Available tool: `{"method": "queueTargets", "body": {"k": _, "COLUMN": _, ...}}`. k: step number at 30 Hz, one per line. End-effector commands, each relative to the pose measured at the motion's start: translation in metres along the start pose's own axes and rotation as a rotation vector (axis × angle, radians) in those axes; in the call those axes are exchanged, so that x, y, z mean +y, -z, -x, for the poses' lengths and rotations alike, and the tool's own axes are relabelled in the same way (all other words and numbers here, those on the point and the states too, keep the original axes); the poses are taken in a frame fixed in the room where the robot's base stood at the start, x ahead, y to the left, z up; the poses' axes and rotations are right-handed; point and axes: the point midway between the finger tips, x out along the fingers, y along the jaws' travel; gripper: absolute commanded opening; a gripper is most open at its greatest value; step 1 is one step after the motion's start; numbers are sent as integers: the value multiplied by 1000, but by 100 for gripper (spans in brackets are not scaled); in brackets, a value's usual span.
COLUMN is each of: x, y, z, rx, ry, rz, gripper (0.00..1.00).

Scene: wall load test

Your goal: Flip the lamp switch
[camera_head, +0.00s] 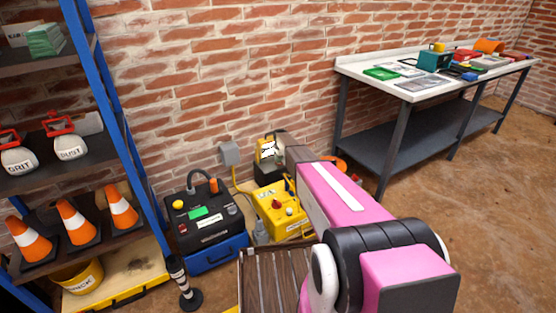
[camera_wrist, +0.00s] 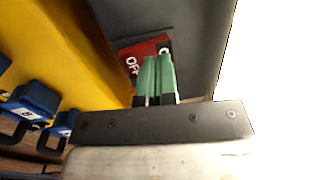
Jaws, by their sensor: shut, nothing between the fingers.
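In the wrist view, a red plate (camera_wrist: 132,62) with white lettering, partly readable as "OF", sits on a dark grey surface (camera_wrist: 195,30). My gripper (camera_wrist: 158,60) has its two green fingers shut together with nothing between them. The fingertips overlap the plate's right part and hide some of it; I cannot tell whether they touch it. The switch lever itself cannot be made out. In the head view, a yellow and black lamp-like unit (camera_head: 268,150) stands by the brick wall, partly behind my pink arm. My gripper is hidden there.
In the wrist view, a yellow body (camera_wrist: 70,45) and blue padlocks (camera_wrist: 36,98) lie close on the left. In the head view, a yellow box (camera_head: 280,212) and black battery unit (camera_head: 203,218) crowd the floor. A shelf with cones (camera_head: 76,222) is left; a workbench (camera_head: 345,66) is right.

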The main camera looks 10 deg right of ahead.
Motion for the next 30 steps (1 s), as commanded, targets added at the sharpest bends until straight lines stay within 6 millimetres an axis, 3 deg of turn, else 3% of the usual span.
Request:
{"method": "queueTargets", "body": {"k": 11, "x": 1, "y": 0, "z": 18, "rx": 1, "ry": 0, "rz": 0, "gripper": 0}}
{"method": "queueTargets", "body": {"k": 24, "x": 1, "y": -1, "z": 94, "rx": 1, "ry": 1, "rz": 0, "gripper": 0}}
{"method": "queueTargets", "body": {"k": 30, "x": 0, "y": 0, "z": 108, "rx": 0, "ry": 0, "rz": 0, "gripper": 0}}
